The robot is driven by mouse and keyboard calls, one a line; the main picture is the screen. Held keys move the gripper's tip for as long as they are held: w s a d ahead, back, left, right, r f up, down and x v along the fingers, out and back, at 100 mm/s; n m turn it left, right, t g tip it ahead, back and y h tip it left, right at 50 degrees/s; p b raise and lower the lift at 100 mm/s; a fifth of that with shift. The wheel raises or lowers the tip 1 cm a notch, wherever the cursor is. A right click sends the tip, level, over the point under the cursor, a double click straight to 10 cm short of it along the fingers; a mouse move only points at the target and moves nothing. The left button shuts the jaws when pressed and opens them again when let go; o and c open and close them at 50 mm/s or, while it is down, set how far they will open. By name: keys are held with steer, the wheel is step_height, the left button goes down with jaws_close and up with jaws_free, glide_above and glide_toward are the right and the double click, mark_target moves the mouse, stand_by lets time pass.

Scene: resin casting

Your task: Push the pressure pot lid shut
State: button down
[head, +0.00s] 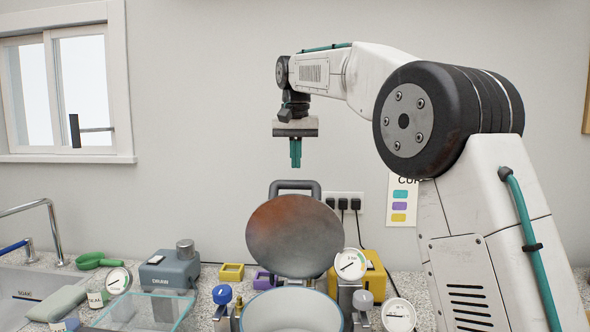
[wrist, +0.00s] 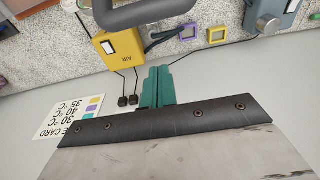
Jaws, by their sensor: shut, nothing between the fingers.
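The pressure pot lid (head: 295,236) is a round, dark metallic disc standing open, tilted up at the back of the pot. A dark grey handle (head: 295,186) rises behind its top edge; the handle also shows at the top of the wrist view (wrist: 145,14). The pot (head: 292,312) is white inside with an open mouth, cut off by the bottom of the head view. My gripper (head: 295,164) is above the lid and handle, pointing down, apart from both. Its teal fingers are together and empty; they also show in the wrist view (wrist: 158,86).
A pressure gauge (head: 350,264) stands right of the lid, before a yellow box (head: 371,277). A grey-blue pump (head: 168,271) and a clear tray (head: 146,312) lie left. A sink tap (head: 40,207) is far left. The air around my gripper is clear.

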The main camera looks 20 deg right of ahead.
steer(key=shift+s+a+f, duration=0.35)
steer(key=shift+s+f, duration=0.25)
steer(key=shift+s, duration=0.25)
steer(key=shift+s+a+f, duration=0.35)
steer(key=shift+s+f, duration=0.2)
steer(key=shift+s, duration=0.25)
steer(key=shift+s+a, duration=0.1)
